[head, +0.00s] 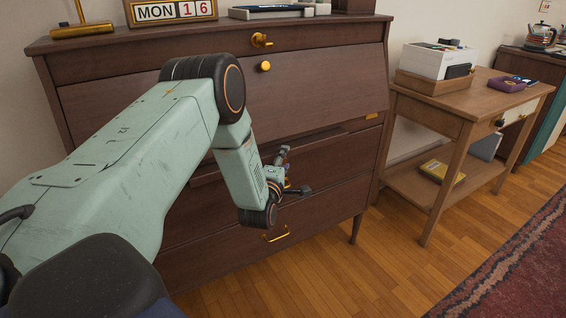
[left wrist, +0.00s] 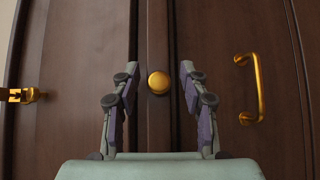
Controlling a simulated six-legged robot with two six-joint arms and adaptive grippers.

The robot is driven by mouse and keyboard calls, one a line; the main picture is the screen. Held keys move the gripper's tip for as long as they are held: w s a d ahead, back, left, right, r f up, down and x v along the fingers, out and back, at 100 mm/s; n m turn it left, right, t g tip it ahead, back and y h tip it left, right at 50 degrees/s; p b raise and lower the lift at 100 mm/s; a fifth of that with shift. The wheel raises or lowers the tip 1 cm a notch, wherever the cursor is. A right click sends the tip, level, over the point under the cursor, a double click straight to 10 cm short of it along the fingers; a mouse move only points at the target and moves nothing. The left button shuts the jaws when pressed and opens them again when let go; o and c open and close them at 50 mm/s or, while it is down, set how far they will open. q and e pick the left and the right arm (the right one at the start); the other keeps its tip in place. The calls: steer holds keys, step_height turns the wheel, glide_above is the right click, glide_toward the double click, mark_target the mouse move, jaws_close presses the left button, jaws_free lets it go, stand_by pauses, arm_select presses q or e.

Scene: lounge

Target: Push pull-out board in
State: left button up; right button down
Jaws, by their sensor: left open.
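The pull-out board (head: 203,177) is a dark wooden strip below the slanted front of a brown desk and stands out a little from it. In the left wrist view its front edge (left wrist: 157,130) runs up the middle, with a round brass knob (left wrist: 158,82) on it. My left gripper (head: 287,171) is in front of the board, partly hidden by its own wrist. In the wrist view the open fingers (left wrist: 156,85) stand either side of the knob with nothing between them. Whether they touch the board cannot be told. My right gripper is not in view.
A drawer with a brass handle (head: 276,234) is below the board. The slanted front (head: 320,85) has a brass knob (head: 265,66). A side table (head: 470,100) with boxes stands at right. The wooden floor (head: 380,270) in front is clear, with a red rug (head: 520,260).

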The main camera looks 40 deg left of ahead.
arm_select(q)
steer(key=v, duration=1.2)
